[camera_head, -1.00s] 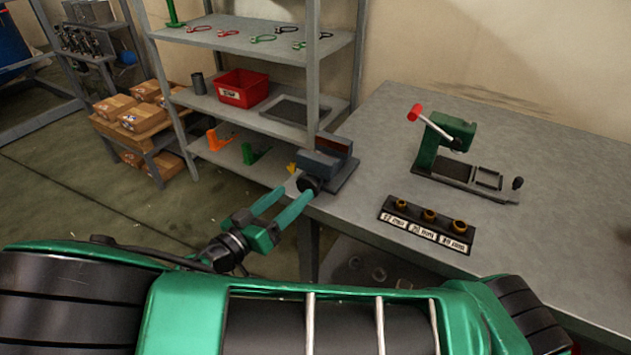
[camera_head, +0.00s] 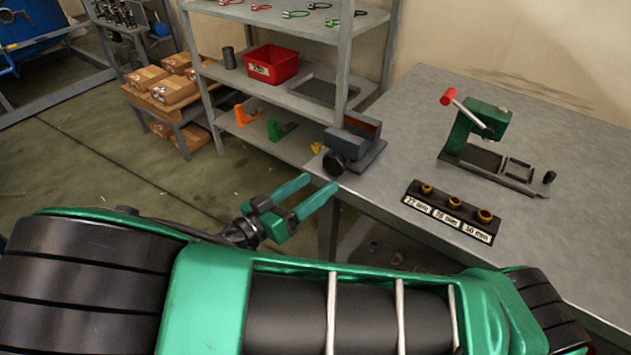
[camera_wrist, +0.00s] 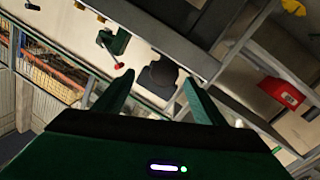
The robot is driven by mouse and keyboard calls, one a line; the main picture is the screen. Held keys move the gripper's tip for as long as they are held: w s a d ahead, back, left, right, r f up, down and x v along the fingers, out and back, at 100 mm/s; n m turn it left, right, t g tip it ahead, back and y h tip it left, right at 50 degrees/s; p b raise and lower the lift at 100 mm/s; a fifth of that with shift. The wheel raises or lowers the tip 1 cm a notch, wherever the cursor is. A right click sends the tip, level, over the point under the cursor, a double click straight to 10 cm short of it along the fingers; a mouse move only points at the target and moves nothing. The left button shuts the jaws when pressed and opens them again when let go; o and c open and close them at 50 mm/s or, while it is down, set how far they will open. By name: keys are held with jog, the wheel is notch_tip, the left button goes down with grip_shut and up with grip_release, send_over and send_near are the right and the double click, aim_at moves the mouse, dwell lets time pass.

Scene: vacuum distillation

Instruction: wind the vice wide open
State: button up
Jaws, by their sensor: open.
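The vice (camera_head: 352,143) is a dark grey block with a reddish-brown jaw edge, fixed at the left corner of the grey workbench. A round black part (camera_head: 334,164) faces out from its front. My gripper (camera_head: 320,184) has green fingers, is open and empty, and is just below and in front of the round part, apart from it. In the wrist view the vice (camera_wrist: 155,82) shows as a dark shape beyond and between my fingers (camera_wrist: 158,88). The handle bar cannot be made out, and how far the vice jaws stand apart is hard to tell.
On the workbench (camera_head: 420,110) stand a green press (camera_head: 484,125) with a red-tipped lever and a black rack (camera_head: 450,212) of labelled rings. Behind the vice is a shelf unit (camera_head: 262,97) with a red bin (camera_head: 271,64).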

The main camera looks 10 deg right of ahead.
jog(key=v, duration=0.4)
jog(key=shift+s, duration=0.5)
dwell(0.4)
